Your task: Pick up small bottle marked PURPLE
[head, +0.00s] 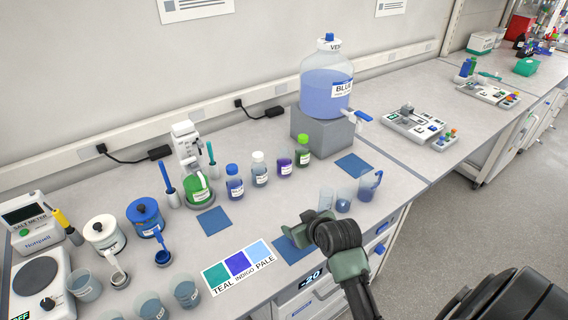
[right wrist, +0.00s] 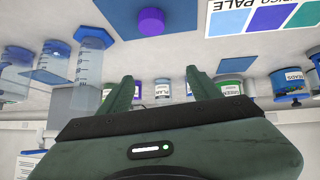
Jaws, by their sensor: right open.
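My right gripper (head: 320,222) is over the front of the bench, by the same mat (head: 290,252) and well in front of the row. In the right wrist view its two fingers (right wrist: 162,88) are apart, with nothing held. My left gripper is out of view.
A blue-capped bottle (head: 235,184), a white-capped bottle (head: 259,170) and a green-capped bottle (head: 302,152) share the row. Beakers (head: 343,200) stand just beyond my right gripper. A colour card (head: 240,266) lies to its left. A large dispenser jar (head: 326,85) stands behind.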

